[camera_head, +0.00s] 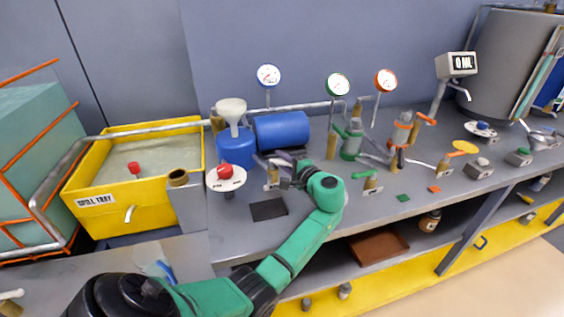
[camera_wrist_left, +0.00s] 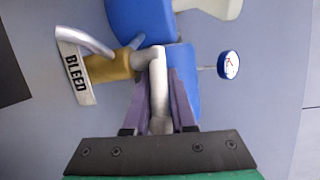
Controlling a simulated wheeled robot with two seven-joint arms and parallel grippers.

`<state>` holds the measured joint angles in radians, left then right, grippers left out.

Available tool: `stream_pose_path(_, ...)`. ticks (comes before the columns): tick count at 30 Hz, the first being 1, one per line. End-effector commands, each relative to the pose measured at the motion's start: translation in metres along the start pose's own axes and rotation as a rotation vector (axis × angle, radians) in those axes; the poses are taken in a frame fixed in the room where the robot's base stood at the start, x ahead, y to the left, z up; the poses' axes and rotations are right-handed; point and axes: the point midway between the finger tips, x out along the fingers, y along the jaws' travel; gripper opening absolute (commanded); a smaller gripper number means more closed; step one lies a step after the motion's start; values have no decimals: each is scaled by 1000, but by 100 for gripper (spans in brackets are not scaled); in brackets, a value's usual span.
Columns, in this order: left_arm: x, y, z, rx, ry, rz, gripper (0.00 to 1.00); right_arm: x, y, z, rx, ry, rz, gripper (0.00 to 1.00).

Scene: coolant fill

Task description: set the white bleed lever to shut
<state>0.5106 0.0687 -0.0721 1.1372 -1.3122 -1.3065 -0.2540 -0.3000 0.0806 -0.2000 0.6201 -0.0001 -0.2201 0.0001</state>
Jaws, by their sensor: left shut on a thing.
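The white bleed lever (camera_wrist_left: 158,88) lies lengthwise between the two purple fingers of my left gripper (camera_wrist_left: 161,92) in the left wrist view. Its far end meets a brass valve body (camera_wrist_left: 108,66) that carries a plate reading BLEED (camera_wrist_left: 74,70). In the head view my left gripper (camera_head: 277,166) is at the brass valve in front of the blue tank, shut on the lever. The lever is mostly hidden there by the gripper. My right gripper is not in view.
Green-handled valves (camera_head: 362,177) stand to the right. A dark pad (camera_head: 268,209) lies in front.

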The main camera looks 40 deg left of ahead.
Motion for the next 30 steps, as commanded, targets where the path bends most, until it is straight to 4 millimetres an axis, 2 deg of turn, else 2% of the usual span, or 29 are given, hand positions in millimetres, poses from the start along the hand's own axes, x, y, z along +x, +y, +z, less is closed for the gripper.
stream_pose_path(5,0,2,0,3,0,4,0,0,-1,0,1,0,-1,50)
stream_pose_path(6,0,2,0,3,0,4,31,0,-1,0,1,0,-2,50)
stream_pose_path(8,0,2,0,3,0,4,53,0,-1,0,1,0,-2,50)
stream_pose_path(17,0,1,0,1,1,1,53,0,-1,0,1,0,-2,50)
stream_pose_path(20,-8,1,0,0,2,1,53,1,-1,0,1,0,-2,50)
stream_pose_path(23,-26,3,-1,-2,4,3,53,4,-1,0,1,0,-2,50)
stream_pose_path(30,-98,4,-1,0,5,5,53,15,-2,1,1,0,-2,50)
